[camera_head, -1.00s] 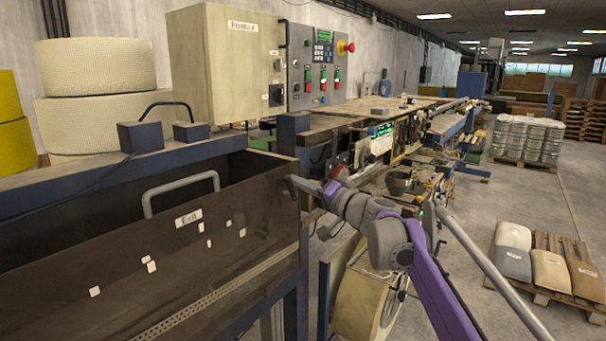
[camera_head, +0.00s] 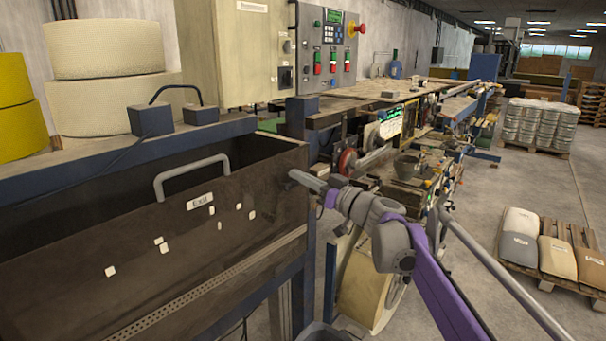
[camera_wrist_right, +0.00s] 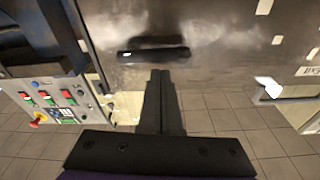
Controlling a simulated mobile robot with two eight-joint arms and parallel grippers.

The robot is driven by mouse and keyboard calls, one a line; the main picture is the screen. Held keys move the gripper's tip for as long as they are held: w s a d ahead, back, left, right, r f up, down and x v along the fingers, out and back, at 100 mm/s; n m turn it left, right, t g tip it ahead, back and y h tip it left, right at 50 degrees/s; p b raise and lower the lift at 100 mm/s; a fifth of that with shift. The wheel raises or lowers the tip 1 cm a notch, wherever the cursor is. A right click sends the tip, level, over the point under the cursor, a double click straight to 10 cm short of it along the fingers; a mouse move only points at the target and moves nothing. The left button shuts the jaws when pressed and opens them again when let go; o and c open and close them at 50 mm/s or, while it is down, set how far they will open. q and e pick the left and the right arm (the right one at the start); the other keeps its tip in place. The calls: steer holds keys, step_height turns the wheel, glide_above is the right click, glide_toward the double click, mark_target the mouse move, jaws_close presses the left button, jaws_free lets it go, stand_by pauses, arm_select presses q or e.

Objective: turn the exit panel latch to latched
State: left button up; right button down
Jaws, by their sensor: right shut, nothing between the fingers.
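The exit panel (camera_head: 150,235) is a dark brown front with an Exit label (camera_head: 200,201) and a grey handle, on the left of the head view. In the right wrist view the panel (camera_wrist_right: 215,35) fills the top. A dark bar (camera_wrist_right: 153,54), apparently the latch, lies about level across it there. My right gripper (camera_head: 293,175) is at the panel's right end, fingers pointing at it. In the wrist view its closed, empty fingers (camera_wrist_right: 160,74) end just below the bar; I cannot tell whether they touch. In the head view the latch is not distinguishable. My left gripper is out of view.
The panel's grey handle (camera_head: 190,172) sticks out left of my gripper. A control box (camera_head: 325,48) with buttons and a red emergency stop stands behind. A large roll (camera_head: 362,285) is below my arm. Open floor (camera_head: 470,215) lies to the right.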

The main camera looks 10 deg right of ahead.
steer(key=shift+f+n, duration=0.1)
steer(key=shift+n, duration=0.3)
steer(key=shift+s+a+f, duration=0.1)
steer(key=shift+f, duration=0.05)
steer(key=shift+f, duration=0.1)
stand_by(0.3)
